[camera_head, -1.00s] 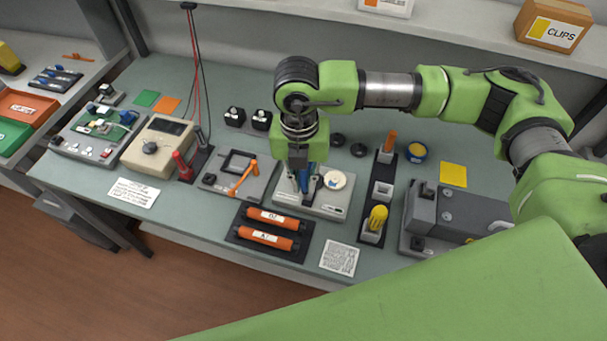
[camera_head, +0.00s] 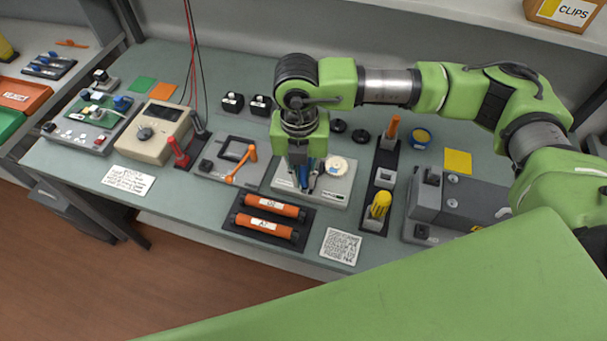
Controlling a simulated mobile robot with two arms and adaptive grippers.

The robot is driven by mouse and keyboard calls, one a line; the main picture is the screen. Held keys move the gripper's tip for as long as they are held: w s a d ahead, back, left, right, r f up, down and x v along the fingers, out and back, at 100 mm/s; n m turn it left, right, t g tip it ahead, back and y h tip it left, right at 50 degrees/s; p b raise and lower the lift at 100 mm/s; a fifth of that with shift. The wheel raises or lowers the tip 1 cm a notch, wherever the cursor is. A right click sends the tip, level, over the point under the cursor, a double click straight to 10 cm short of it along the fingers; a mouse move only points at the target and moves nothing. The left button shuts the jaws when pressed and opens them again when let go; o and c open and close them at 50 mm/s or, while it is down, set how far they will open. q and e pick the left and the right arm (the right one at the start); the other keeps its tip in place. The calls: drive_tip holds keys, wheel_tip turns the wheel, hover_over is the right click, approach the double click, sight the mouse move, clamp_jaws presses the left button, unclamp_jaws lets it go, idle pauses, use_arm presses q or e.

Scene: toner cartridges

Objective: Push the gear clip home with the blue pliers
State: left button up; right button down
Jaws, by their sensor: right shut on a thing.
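The blue pliers (camera_head: 306,175) show as blue handles under my right gripper (camera_head: 299,168). My right gripper is shut on them and points down over the grey gear plate (camera_head: 329,190) near the table's middle. A round cream gear (camera_head: 337,166) sits on the plate, just right of the pliers. The pliers' tips and the gear clip are too small and too covered for me to tell apart, so I cannot tell whether they touch. My left gripper is not in view.
Two orange toner rollers (camera_head: 270,217) lie on a black tray in front of the gear plate. A fixture with an orange lever (camera_head: 240,168) stands close on its left. A dark stand with a yellow-handled tool (camera_head: 380,205) is on the right. A grey machine (camera_head: 455,205) stands farther right.

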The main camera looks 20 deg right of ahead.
drive_tip(key=shift+w+d+b, duration=0.45)
drive_tip(key=shift+w, duration=0.2)
drive_tip(key=shift+s+a, duration=0.15)
drive_tip(key=shift+s, duration=0.05)
idle(0.6)
drive_tip(key=shift+r, duration=0.1)
drive_tip(key=shift+r+p, duration=1.65)
drive_tip(key=shift+r, duration=2.3)
